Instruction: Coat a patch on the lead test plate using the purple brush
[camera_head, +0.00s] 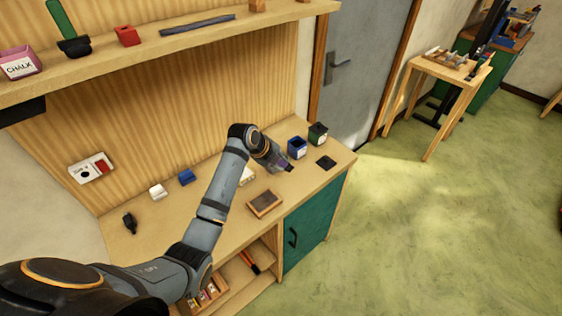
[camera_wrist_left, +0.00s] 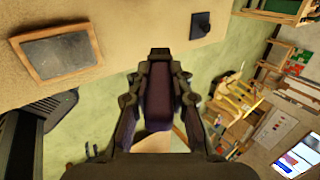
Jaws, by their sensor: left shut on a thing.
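My left gripper (camera_head: 287,167) is above the bench toward its right end, left of the blue box. In the left wrist view the gripper (camera_wrist_left: 158,85) is shut on the purple brush (camera_wrist_left: 158,104), which lies between its fingers. Only a small purple part of the brush (camera_head: 288,168) shows in the head view; its bristles cannot be made out. A grey plate in a wooden frame (camera_head: 264,204), which looks like the lead test plate, lies flat on the bench nearer the front edge. It also shows at upper left in the left wrist view (camera_wrist_left: 57,52), apart from the brush.
A blue box (camera_head: 297,148) and a dark green box (camera_head: 318,134) stand beyond the gripper. A flat dark square (camera_head: 325,162) lies near the bench's right end. A white block (camera_head: 158,192) and a blue block (camera_head: 187,177) are farther left. A shelf (camera_head: 150,50) overhangs the back.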

